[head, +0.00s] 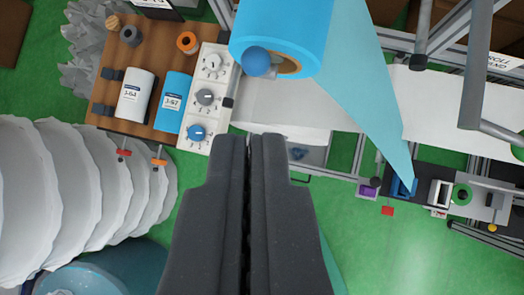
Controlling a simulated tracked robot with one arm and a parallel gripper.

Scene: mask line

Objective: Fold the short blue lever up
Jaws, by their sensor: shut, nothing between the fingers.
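My gripper (250,142) points up the picture from the bottom centre. Its two dark fingers are together with nothing between them. I cannot tell for sure which part is the short blue lever. A small blue part (403,187) sits at the right, at the lower end of the light-blue film (372,75), well apart from my gripper. A round blue knob end (256,61) shows in front of the big blue roll (285,32), above my fingertips. Any stem behind it is hidden.
A white panel with dials (213,92) and a wooden board (120,62) with rolls lie upper left. White pleated stacks (40,190) fill the left side. Metal rails (340,178) and a white web (440,100) cross the right. Green floor shows at lower right.

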